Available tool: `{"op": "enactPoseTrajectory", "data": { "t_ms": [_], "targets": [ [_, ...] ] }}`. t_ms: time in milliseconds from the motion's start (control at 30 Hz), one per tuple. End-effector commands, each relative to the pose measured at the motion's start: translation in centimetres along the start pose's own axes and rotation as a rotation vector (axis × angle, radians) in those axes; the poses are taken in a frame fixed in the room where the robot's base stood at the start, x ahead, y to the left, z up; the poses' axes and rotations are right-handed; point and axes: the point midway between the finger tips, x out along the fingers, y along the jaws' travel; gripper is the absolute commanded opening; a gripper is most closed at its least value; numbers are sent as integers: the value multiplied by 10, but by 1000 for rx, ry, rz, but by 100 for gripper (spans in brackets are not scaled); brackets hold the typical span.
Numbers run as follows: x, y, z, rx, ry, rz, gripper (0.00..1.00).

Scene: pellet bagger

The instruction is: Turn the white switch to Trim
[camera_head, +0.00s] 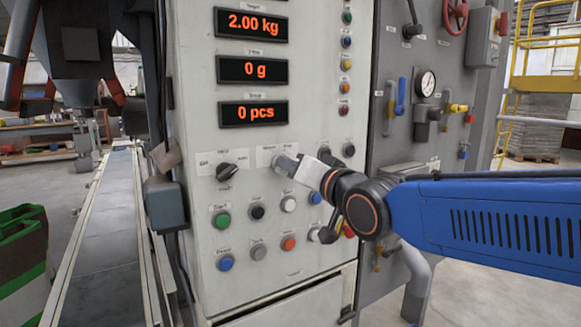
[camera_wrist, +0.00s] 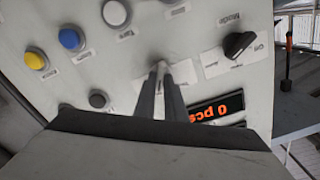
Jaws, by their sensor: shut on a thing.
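My gripper (camera_head: 280,162) reaches in from the right to the pale control panel (camera_head: 190,60), just below the lowest display. Its fingers are closed together at a label plate (camera_head: 264,155) to the right of the black rotary switch. In the wrist view my gripper (camera_wrist: 160,68) points at the panel with both fingers close together, shut on the white switch. The switch is almost wholly hidden between the fingers, and I cannot tell which way it points. The lettering around it is too small or covered to read.
The black rotary switch (camera_head: 227,171) is close on the left, and also shows in the wrist view (camera_wrist: 239,44). Push buttons sit below, including a green one (camera_head: 222,220) and a white one (camera_head: 288,204). A display reads 0 pcs (camera_head: 252,113). A conveyor (camera_head: 108,230) runs along the left.

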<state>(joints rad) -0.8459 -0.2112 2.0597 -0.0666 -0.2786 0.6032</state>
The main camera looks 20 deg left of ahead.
Motion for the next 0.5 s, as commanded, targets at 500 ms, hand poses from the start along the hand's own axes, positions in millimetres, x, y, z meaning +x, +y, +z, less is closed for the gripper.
{"op": "enactPoseTrajectory", "data": {
  "t_ms": [500],
  "targets": [
    [-5,0,0,0,0,0,29]
  ]
}}
